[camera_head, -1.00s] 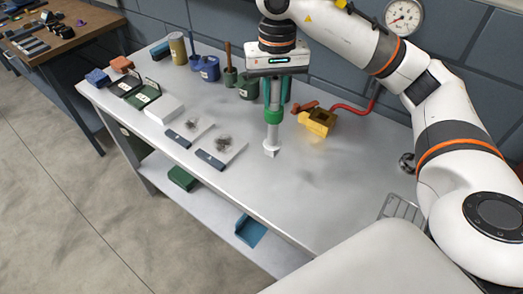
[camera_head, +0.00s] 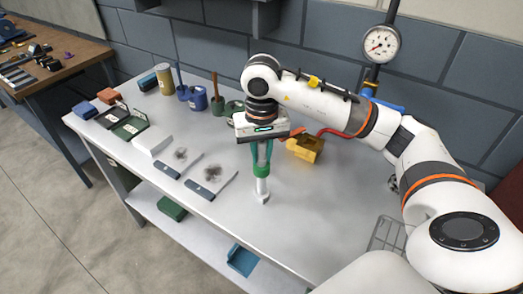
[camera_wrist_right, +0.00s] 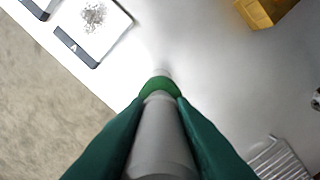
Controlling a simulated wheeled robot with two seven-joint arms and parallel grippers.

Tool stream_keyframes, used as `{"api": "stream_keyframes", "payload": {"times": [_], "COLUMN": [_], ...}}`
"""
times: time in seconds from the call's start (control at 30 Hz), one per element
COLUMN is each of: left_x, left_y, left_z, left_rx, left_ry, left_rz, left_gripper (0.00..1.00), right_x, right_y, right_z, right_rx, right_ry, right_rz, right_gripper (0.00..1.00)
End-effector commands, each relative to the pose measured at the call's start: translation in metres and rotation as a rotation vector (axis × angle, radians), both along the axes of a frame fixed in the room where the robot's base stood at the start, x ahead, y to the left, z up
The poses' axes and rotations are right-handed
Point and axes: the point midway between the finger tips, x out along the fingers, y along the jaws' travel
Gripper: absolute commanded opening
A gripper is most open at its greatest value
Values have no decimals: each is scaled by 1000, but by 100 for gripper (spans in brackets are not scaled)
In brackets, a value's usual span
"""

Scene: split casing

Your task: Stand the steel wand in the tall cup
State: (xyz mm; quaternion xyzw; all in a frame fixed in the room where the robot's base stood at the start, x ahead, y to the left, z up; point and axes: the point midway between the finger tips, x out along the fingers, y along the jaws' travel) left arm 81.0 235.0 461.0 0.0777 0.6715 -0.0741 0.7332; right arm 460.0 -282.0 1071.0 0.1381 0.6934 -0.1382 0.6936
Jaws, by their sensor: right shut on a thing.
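Several cups stand at the back, including a blue one (camera_head: 198,101) and a green one (camera_head: 218,106); I cannot tell which is the tall cup. My left gripper is not in view.
A yellow open box (camera_head: 306,149) and a red hose (camera_head: 335,131) are right of the wand. Two pale trays with dark front strips (camera_head: 202,189) lie left of it. A tan can (camera_head: 165,78) stands at the back left. The table's right middle is clear.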

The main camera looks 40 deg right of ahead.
Motion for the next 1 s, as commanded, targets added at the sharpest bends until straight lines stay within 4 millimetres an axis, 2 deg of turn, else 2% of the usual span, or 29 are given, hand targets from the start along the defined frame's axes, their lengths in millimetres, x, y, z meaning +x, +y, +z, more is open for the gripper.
{"api": "stream_keyframes", "payload": {"times": [0.07,0.1,0.2,0.47,0.6,0.63,0.77,1.0], "left_x": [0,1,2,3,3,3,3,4], "left_y": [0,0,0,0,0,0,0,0], "left_z": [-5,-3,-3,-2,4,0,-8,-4], "left_rx": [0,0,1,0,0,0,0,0], "left_ry": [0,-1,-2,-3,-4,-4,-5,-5], "left_rz": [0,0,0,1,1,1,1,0], "left_gripper": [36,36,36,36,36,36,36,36], "right_x": [0,0,0,0,0,1,1,1], "right_y": [0,0,0,0,0,0,0,-1], "right_z": [-3,-2,-2,-2,4,6,28,78], "right_rx": [0,0,0,0,0,0,0,-1], "right_ry": [-1,0,0,0,0,-2,-8,-6], "right_rz": [0,0,0,0,0,0,0,-3], "right_gripper": [0,26,43,43,43,43,43,43]}}
